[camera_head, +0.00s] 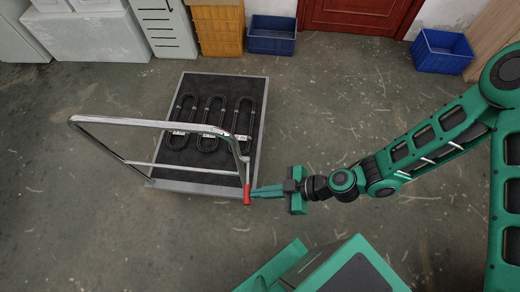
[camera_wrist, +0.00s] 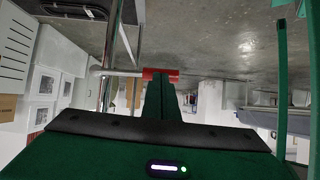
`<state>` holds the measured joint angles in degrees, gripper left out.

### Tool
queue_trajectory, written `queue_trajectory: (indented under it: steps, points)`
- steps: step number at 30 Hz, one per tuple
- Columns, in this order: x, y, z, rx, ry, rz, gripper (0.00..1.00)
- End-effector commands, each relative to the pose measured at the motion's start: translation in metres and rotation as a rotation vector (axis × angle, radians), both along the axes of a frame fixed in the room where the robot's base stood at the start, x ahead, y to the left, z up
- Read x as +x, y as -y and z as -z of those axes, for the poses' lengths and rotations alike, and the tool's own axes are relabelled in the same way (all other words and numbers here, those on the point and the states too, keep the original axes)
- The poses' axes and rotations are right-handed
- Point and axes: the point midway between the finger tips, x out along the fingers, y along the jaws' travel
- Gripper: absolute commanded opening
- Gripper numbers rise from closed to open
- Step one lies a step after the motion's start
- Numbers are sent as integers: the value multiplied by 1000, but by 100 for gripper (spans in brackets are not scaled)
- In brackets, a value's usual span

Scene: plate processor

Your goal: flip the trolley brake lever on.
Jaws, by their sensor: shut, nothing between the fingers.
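The trolley (camera_head: 168,172) has a dark flat bed and a silver push handle (camera_head: 150,123). The red brake lever (camera_head: 247,194) is at the near right corner, by the foot of the handle. My gripper (camera_head: 254,191) is shut, with nothing between its fingers. Its fingertips are at the red lever, touching it or very close. In the wrist view the red lever (camera_wrist: 160,72) lies across the tips of my gripper (camera_wrist: 158,82), beside the metal handle tube (camera_wrist: 105,72). The fingers partly hide the lever there.
Several black looped parts (camera_head: 206,124) lie on the trolley bed. Yellow crates (camera_head: 218,28), a blue crate (camera_head: 272,34) and another blue crate (camera_head: 441,51) stand along the back wall near a red door (camera_head: 360,15). The floor right of the trolley is clear.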

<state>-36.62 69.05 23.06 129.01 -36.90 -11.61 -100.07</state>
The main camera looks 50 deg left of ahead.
Motion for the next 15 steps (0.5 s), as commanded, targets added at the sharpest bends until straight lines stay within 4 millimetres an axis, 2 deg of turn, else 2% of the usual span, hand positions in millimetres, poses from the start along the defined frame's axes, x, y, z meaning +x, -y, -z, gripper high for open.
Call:
queue_trajectory:
  steps: [8,14,15]
  points:
    - [1,0,-10,2,2,-2,0]
    - [3,3,-40,3,2,-9,0]
    - [8,8,-44,1,1,-7,0]
